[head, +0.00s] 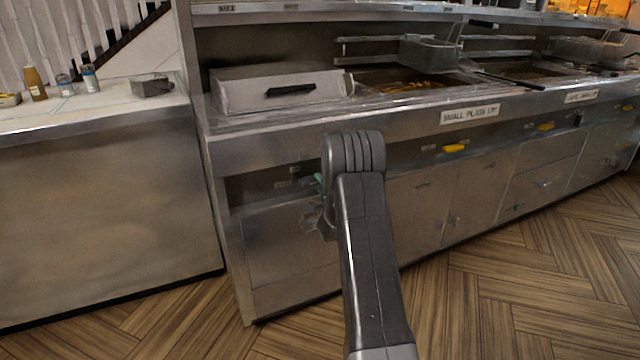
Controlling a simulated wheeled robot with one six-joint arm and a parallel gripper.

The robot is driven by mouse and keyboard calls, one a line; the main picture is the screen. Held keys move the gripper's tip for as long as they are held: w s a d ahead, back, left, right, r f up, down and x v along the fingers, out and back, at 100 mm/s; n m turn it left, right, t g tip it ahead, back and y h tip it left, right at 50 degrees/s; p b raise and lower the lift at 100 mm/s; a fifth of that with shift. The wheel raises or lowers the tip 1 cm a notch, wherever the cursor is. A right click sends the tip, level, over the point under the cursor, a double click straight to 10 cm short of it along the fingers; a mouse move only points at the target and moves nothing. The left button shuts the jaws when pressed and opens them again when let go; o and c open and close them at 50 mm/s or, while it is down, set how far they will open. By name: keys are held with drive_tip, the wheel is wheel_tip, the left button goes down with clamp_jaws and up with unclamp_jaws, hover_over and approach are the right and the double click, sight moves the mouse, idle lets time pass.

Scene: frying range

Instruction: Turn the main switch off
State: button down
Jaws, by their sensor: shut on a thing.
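My gripper (322,213) is at the front panel of the frying range (280,160), left of my arm's wrist. It is mostly hidden behind my arm and shows only as a small grey shape. A small green piece (318,182) shows beside it against the dark recessed strip of the panel; it appears to be the main switch. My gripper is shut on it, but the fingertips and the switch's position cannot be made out.
A steel counter (100,190) with bottles and a small metal box (152,86) stands at the left. A lidded pan (285,92) and fry baskets (430,52) are on the range top. Yellow handles (453,148) line the front. The wooden floor (510,290) is clear.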

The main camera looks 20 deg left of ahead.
drive_tip(key=c, duration=1.3)
unclamp_jaws()
drive_tip(key=p+v, duration=0.1)
drive_tip(key=v, duration=1.2)
drive_tip(key=shift+s+d+p, duration=0.25)
drive_tip(key=shift+p, duration=0.05)
drive_tip(key=b+x, duration=0.1)
drive_tip(key=x, duration=1.2)
drive_tip(key=shift+w+a+b, duration=0.25)
drive_tip(key=shift+a+b, duration=0.05)
